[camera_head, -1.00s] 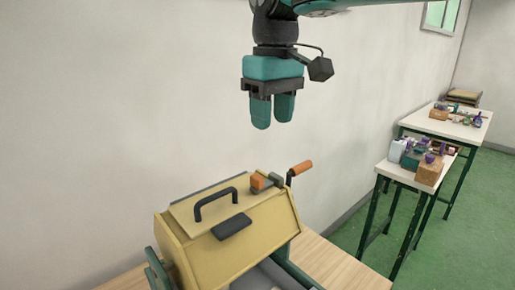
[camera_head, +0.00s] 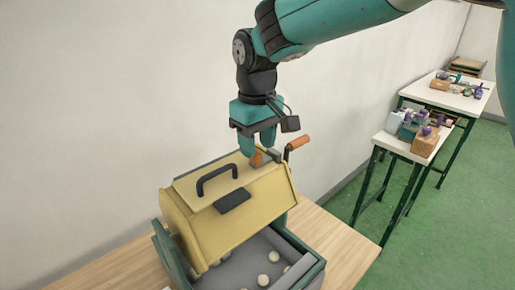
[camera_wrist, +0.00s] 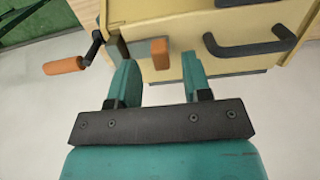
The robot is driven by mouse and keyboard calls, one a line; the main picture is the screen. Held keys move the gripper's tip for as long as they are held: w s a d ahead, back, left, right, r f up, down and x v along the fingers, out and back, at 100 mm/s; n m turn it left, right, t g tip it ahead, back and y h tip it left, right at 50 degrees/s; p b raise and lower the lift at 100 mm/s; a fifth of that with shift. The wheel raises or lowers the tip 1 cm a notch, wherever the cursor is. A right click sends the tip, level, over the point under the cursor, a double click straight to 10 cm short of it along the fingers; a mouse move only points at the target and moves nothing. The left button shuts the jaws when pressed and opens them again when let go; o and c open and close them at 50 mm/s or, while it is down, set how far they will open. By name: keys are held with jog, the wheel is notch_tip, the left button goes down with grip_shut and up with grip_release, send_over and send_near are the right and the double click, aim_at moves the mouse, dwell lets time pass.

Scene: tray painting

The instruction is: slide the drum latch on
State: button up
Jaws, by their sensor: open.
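The yellow drum (camera_head: 240,205) sits in a green frame over a grey tray. Its latch has an orange knob (camera_head: 256,159) and a grey block, on the drum's top edge near the crank. My gripper (camera_head: 258,148) is open, pointing down just above the latch, and its fingers partly hide it. In the wrist view, the orange latch knob (camera_wrist: 160,53) shows between and just beyond the two open fingertips (camera_wrist: 159,70), with the grey block (camera_wrist: 136,50) to its left. The knob looks apart from both fingers.
An orange-handled crank (camera_head: 297,142) stands close to the right of my gripper. A black handle (camera_head: 217,178) and a dark plate (camera_head: 233,200) are on the drum. Pale balls (camera_head: 262,280) lie in the tray. Two side tables with small items stand at the right.

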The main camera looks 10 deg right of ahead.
aim_at(267, 157)
jog(key=shift+f, duration=1.45)
grip_shut()
jog(key=shift+w+d+r+p, duration=0.1)
jog(key=shift+w+d+p, duration=0.1)
jog(key=shift+w+d, duration=0.35)
jog(key=shift+w+d+p, duration=0.2)
jog(key=shift+w+d, duration=0.15)
jog(key=shift+d, duration=0.3)
grip_release()
jog(key=shift+w+d, duration=0.1)
jog(key=shift+d, duration=0.1)
jog(key=shift+a, duration=0.15)
